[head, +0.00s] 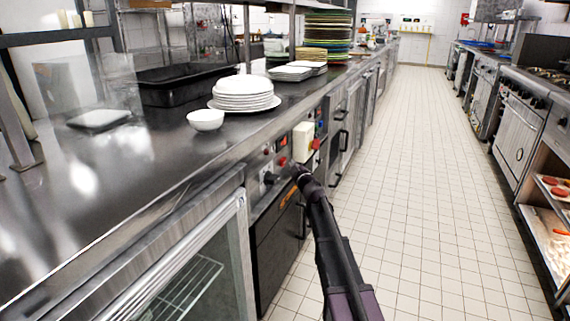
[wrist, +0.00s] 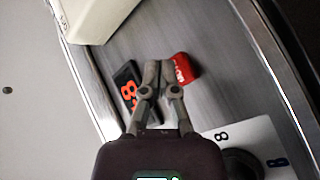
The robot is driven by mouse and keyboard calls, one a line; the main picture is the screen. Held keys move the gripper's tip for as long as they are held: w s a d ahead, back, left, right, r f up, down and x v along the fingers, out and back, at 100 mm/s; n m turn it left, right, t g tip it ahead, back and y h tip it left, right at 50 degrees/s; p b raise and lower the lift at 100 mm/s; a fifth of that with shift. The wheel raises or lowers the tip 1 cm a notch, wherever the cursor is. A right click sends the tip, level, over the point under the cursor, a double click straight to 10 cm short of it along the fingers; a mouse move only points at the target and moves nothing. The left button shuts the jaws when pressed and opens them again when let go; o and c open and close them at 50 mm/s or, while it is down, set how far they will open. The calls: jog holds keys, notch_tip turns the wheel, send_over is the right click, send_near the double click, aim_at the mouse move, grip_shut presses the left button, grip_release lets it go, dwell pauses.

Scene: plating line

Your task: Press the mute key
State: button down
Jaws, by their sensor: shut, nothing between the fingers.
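A red key (wrist: 184,69) with a pale marking too small to read sits on the grey metal panel in the wrist view. I cannot tell for certain that it is the mute key. A small red button (head: 282,161) shows on the counter front in the head view. My gripper (wrist: 161,65) is shut and empty. Its fingertips are just left of the red key in the wrist view and partly overlap its edge. I cannot tell whether they touch it. In the head view my gripper (head: 294,169) is close to the panel, just right of the red button.
A black display (wrist: 128,90) with orange digits is left of the fingers. A white plate (wrist: 222,137) with a dark knob (wrist: 243,163) is below right. A cream box (head: 303,142) juts from the panel. The tiled aisle (head: 420,170) is clear.

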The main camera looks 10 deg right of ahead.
jog(key=shift+s+d, duration=0.7)
jog(key=shift+d, duration=0.3)
jog(key=shift+s+d, duration=0.65)
jog(key=shift+d, duration=0.35)
jog(key=s+d+f+m+g+h+p, duration=0.1)
jog(key=s+d+f+m+g+h, duration=0.1)
jog(key=s+f+m+g+h, duration=0.5)
jog(key=s+d+f+m+g+h+p, duration=0.1)
jog(key=s+d+f+m+g+h, duration=0.3)
jog(key=s, duration=0.7)
jog(key=s+a+f+g+y+p, duration=0.15)
jog(key=s+a, duration=0.25)
jog(key=s, duration=0.4)
jog(key=s+a+f+m+g+y+b, duration=0.1)
jog(key=s+a+f+g+y, duration=0.2)
jog(key=s, duration=0.4)
jog(key=s+a+f+g+y+p, duration=0.1)
jog(key=s+a+g+y, duration=0.2)
jog(key=s+a, duration=0.4)
notch_tip(320, 180, up, 37)
jog(key=d+p, duration=0.1)
jog(key=p, duration=3.6)
jog(key=shift+s+d+r, duration=0.2)
jog(key=shift+s+d, duration=0.05)
jog(key=shift+s, duration=0.2)
